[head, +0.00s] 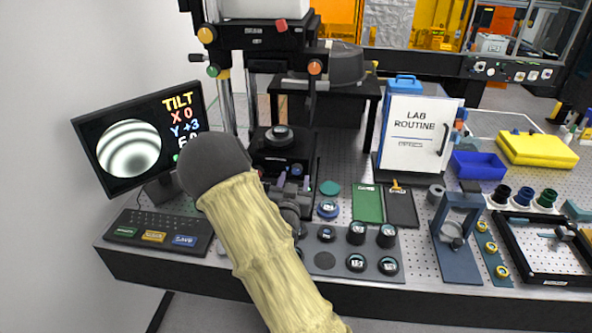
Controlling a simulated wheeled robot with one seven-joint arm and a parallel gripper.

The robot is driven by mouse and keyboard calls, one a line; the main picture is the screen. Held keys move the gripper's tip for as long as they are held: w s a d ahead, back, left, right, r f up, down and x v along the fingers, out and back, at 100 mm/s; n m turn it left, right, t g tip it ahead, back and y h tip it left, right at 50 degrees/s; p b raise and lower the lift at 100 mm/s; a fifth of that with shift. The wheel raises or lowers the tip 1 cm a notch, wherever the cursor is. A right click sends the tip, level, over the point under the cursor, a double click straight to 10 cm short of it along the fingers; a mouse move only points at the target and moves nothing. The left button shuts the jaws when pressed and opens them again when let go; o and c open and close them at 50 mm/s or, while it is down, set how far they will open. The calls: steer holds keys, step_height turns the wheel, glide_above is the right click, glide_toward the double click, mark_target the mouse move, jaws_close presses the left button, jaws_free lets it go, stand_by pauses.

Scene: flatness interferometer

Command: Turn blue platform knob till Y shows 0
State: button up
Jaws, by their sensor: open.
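The monitor (140,142) at left shows curved grey fringes in a circle. Beside them it reads TILT, X 0 and Y +3; the lower lines are partly covered by my arm. The dark interferometer platform (275,150) stands under the column and carries a round dark piece on top. The blue platform knob (296,169) is small on its front, with a reddish knob to its left. My gripper (295,183) is open just in front of the blue knob, its fingers pointing at it. Whether a finger touches the knob cannot be told. My sleeved arm hides part of the bench.
A keyboard (158,233) with coloured keys lies below the monitor. A plate with several round lens pieces (356,262) lies right of my arm. A LAB ROUTINE board (418,132), blue bin (479,165) and yellow case (537,149) stand farther right.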

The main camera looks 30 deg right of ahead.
mark_target(296, 171)
steer(key=p+x, duration=0.1)
steer(key=x, duration=0.3)
steer(key=c, duration=1)
steer(key=shift+o, duration=0.2)
steer(key=shift+n+b, duration=0.35)
steer(key=shift+n, duration=0.05)
steer(key=shift+f+n+b, duration=0.15)
steer(key=shift+n+b, duration=0.6)
steer(key=shift+n, duration=0.35)
steer(key=shift+n+b, duration=0.65)
steer(key=shift+n, duration=1.35)
